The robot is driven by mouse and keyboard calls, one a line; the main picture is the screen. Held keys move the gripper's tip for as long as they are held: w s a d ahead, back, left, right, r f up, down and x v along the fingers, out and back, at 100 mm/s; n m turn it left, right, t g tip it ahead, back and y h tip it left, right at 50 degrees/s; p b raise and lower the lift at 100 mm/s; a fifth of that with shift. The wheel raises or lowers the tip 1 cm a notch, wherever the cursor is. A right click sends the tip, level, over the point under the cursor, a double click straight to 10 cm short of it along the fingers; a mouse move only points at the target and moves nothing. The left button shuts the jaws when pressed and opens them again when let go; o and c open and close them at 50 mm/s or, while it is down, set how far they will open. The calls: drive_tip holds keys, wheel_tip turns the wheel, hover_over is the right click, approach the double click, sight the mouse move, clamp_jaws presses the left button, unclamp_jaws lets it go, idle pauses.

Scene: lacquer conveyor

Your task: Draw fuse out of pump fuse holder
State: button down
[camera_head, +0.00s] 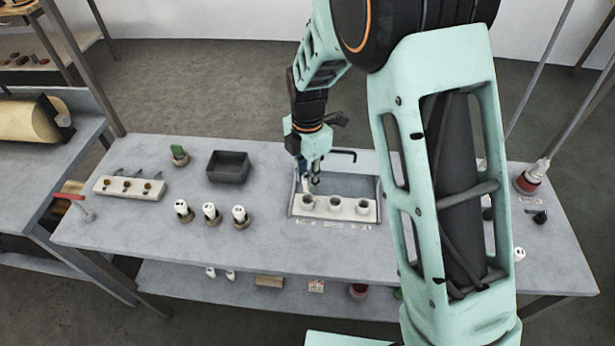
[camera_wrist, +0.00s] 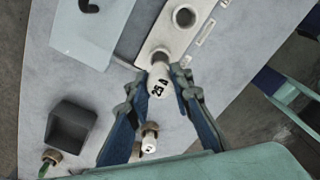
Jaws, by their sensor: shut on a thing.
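The pump fuse holder is a white block (camera_head: 335,211) with a row of round sockets, set in a recess in the grey table. It also shows in the wrist view (camera_wrist: 173,37). My gripper (camera_head: 308,188) points down over the left end of the block. In the wrist view its two fingertips (camera_wrist: 158,84) are shut on a white fuse (camera_wrist: 160,76) marked "25 A". The fuse is in line with the end socket and hides most of it. I cannot tell whether its lower end is still inside. The other two sockets look empty in the head view.
Several white fuses (camera_head: 210,213) stand on the table left of the recess. A dark open box (camera_head: 228,167) is behind them. A white strip with brass knobs (camera_head: 130,187) and a green-topped part (camera_head: 178,153) are further left. The table front is clear.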

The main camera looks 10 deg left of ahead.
drive_tip(key=shift+r+p, duration=0.95)
drive_tip(key=shift+r, duration=0.6)
